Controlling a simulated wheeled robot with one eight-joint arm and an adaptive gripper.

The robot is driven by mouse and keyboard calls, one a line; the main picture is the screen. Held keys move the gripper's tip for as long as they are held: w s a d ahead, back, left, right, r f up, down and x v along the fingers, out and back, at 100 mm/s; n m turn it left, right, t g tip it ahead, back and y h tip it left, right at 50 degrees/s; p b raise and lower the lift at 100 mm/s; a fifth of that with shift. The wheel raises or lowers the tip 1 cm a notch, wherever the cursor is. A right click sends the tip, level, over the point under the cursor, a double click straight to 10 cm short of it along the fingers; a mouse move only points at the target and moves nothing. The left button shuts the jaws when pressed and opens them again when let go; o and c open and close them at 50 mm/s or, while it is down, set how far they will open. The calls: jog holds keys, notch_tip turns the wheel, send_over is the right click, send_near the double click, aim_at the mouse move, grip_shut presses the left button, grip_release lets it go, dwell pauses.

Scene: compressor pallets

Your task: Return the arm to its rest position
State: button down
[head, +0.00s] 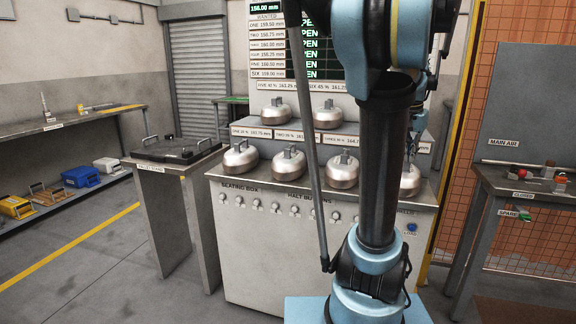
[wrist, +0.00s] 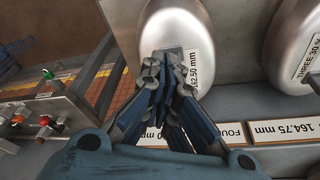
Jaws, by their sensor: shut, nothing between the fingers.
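My gripper (wrist: 168,78) is in the wrist view, its dark blue fingers drawn together with nothing between them. Its tips overlap a rounded silver pot-like unit (wrist: 172,22) and a label reading 162.50 mm. I cannot tell whether they touch the unit. In the head view my arm (head: 378,170) stands upright in front of the grey cabinet (head: 270,245). The arm's column hides most of the gripper there; only small blue parts show behind it at the right.
Several silver units with dark handles, such as one at the left (head: 240,158), stand on the cabinet's two levels. A side table (head: 165,165) holds a dark tray. A bench (head: 530,188) with small items is at the right. Floor (head: 90,270) is open at the left.

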jog(key=s+a+f+n+y, duration=0.2)
jog(key=s+a+f+n, duration=0.7)
jog(key=s+a+f, duration=1)
jog(key=a, duration=0.3)
jog(key=shift+a+f, duration=0.25)
jog(key=shift+d, duration=0.15)
